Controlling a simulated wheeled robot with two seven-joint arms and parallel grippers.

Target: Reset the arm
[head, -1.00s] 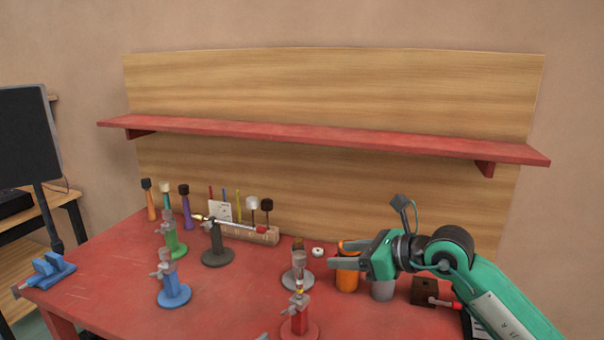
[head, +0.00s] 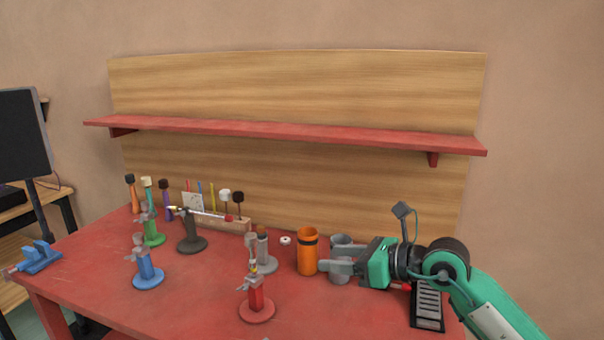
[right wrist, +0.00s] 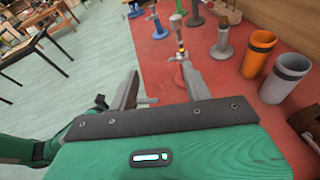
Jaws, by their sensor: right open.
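My right gripper (head: 340,267) is at the right side of the red table (head: 190,290), in front of a grey cup (head: 341,241) and just right of an orange cup (head: 307,250). In the right wrist view its two fingers (right wrist: 160,88) are spread apart with nothing held between them. That view also shows the orange cup (right wrist: 258,54) and the grey cup (right wrist: 285,78) to the right of the fingers. The green right arm comes in from the lower right. My left gripper is not in view.
A red stand (head: 256,300), a grey stand (head: 263,255), a blue stand (head: 147,270) and a green stand (head: 152,230) stand on the table. A rack of mallets (head: 236,224) is at the back. A red shelf (head: 290,132) runs above. A black keypad-like box (head: 428,306) lies below the arm.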

